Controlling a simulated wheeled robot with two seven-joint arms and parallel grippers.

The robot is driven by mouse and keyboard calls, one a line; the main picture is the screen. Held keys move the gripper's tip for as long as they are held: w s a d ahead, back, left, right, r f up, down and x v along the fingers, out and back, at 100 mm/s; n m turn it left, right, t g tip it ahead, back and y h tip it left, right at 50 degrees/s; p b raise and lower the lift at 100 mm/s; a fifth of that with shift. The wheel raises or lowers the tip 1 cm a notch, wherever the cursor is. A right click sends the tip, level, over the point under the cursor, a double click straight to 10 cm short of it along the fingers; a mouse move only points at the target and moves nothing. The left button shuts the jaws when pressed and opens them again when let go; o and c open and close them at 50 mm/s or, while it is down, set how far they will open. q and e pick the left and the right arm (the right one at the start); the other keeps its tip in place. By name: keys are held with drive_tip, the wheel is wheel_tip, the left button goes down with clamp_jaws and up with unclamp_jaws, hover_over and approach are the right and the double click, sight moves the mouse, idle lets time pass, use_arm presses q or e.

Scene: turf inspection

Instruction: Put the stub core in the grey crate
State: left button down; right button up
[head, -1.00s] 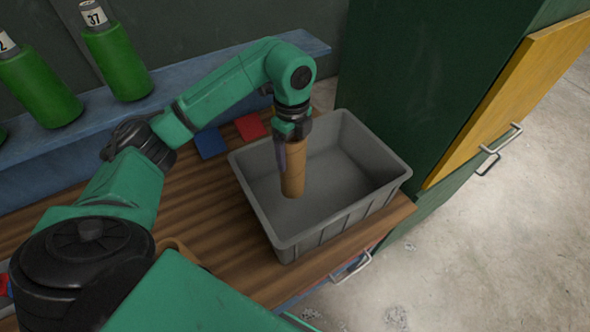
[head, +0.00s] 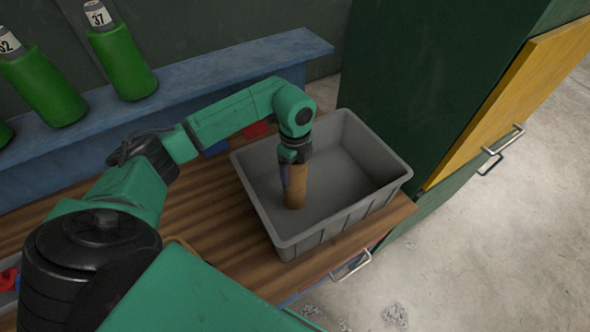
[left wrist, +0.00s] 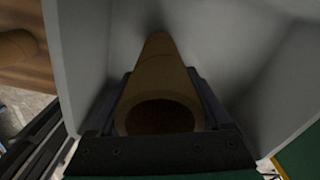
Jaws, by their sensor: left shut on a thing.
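The stub core is a brown cardboard-like tube (head: 297,188), upright inside the grey crate (head: 340,228). My left gripper (head: 293,166) is shut on its upper part, pointing down into the crate. In the left wrist view the tube (left wrist: 158,75) lies between the two dark fingers, its hollow end toward the camera, with grey crate walls (left wrist: 85,60) around it. I cannot tell whether its lower end touches the crate floor. The crate holds nothing else that I can see. My right gripper is not in view.
The crate stands on a wooden bench top (head: 215,225) near its right end. A blue shelf (head: 190,85) behind carries green numbered cylinders (head: 122,62). A dark green cabinet (head: 410,90) with a yellow panel (head: 510,95) stands right. Another brown round thing (left wrist: 15,47) shows in the left wrist view.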

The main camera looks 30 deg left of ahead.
use_arm(q)
unclamp_jaws()
drive_tip(key=shift+r+p, duration=0.6)
drive_tip(key=shift+w+r, duration=0.1)
drive_tip(key=shift+r, duration=0.25)
wheel_tip(320, 180, up, 11)
drive_tip(key=b, duration=0.3)
drive_tip(key=shift+r, duration=0.15)
